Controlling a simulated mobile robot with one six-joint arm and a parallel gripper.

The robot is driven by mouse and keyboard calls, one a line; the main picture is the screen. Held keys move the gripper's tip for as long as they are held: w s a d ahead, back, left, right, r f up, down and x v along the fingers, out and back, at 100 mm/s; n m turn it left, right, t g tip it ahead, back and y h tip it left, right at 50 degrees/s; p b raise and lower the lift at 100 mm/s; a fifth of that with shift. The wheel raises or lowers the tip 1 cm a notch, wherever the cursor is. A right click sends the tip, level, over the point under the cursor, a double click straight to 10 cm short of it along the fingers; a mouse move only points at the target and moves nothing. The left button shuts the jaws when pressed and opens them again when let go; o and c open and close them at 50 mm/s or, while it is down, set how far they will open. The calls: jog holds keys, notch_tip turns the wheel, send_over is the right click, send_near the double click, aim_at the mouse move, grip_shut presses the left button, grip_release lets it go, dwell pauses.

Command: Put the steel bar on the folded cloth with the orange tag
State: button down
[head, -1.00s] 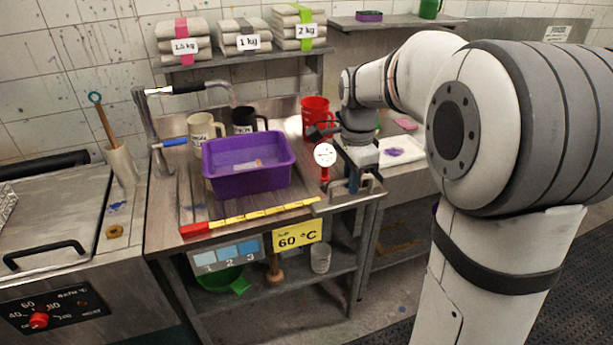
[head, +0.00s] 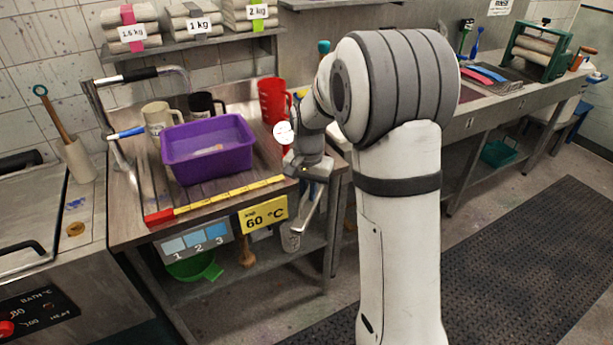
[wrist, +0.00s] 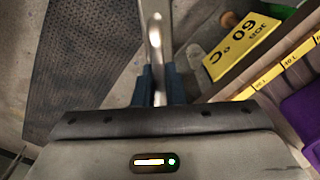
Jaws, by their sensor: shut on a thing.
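My gripper (head: 310,172) is at the right end of the sink bench, in front of the red jug. In the wrist view its blue fingers (wrist: 156,88) are shut on the steel bar (wrist: 153,38), a shiny rod that extends beyond the fingertips. In the head view the steel bar (head: 307,212) hangs tilted below my gripper, off the bench's front right corner, above the floor. Folded cloths with a pink tag (head: 128,16) and a green tag (head: 258,13) lie on the wall shelf. I see no clearly orange tag.
A purple basin (head: 207,150) stands on the bench (head: 130,212), with a red jug (head: 272,102) close to my gripper. A yellow 60 °C sign (head: 263,214) hangs at the bench front. A long side table (head: 550,85) runs right. Floor around the dark mat (head: 490,260) is open.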

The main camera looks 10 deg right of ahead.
aim_at(306, 213)
notch_tip(306, 213, down, 11)
jog(key=w+n+b, duration=0.1)
jog(key=n, duration=0.5)
jog(key=shift+w+a+n, duration=0.25)
jog(key=shift+w+n, duration=0.1)
jog(key=shift+n, duration=0.05)
jog(key=shift+s+a, duration=0.1)
